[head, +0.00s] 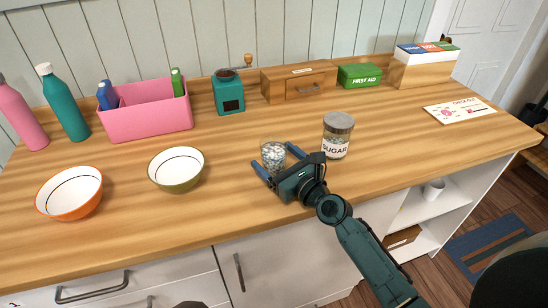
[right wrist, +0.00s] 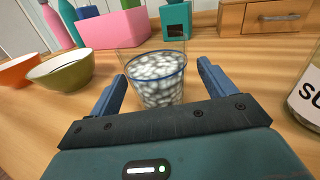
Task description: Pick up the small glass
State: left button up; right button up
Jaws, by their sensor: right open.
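The small glass (head: 273,155) stands upright on the wooden counter, left of the sugar jar, and holds whitish pebble-like pieces. My right gripper (head: 275,157) is open around it, with one blue finger on each side. In the right wrist view the glass (right wrist: 157,79) rises between the open fingertips (right wrist: 157,77), and I see gaps on both sides near its base. Whether either finger touches it is hard to tell. My left gripper is not in view.
The sugar jar (head: 337,136) stands close to the right of my gripper. A green bowl (head: 177,182) and an orange bowl (head: 68,207) sit to the left. Behind are a pink bin (head: 150,121), a teal grinder (head: 229,97) and a wooden drawer box (head: 290,82).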

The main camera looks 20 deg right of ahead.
jog(key=shift+x, duration=1.55)
jog(key=shift+c, duration=0.3)
jog(key=c, duration=1.2)
jog(key=shift+r, duration=0.15)
jog(key=shift+c, duration=0.2)
notch_tip(320, 180, up, 10)
jog(key=p, duration=0.4)
jog(key=shift+p, duration=0.35)
